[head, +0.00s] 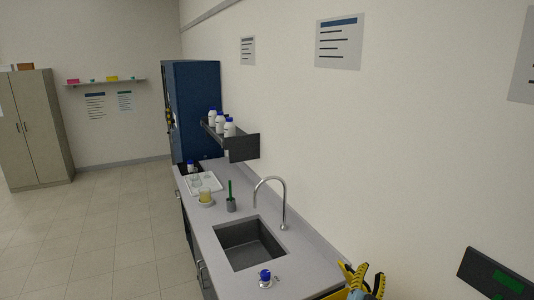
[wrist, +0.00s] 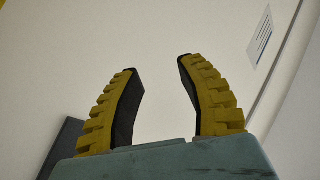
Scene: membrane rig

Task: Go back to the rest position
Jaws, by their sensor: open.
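My gripper (wrist: 160,75) is open in the wrist view, its two yellow and black fingers spread apart with nothing between them. Behind it are a plain wall and part of a paper notice (wrist: 260,38). In the head view my gripper (head: 364,278) shows at the bottom, right of the counter's near end, with its yellow fingers up and apart. It touches nothing that I can see.
The grey counter (head: 313,277) holds a sink (head: 247,246) with a tall tap, a blue-capped bottle (head: 265,279), a beaker (head: 206,197) and a white tray (head: 214,184). A shelf (head: 243,147) with bottles hangs above. The floor (head: 100,235) at left is clear.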

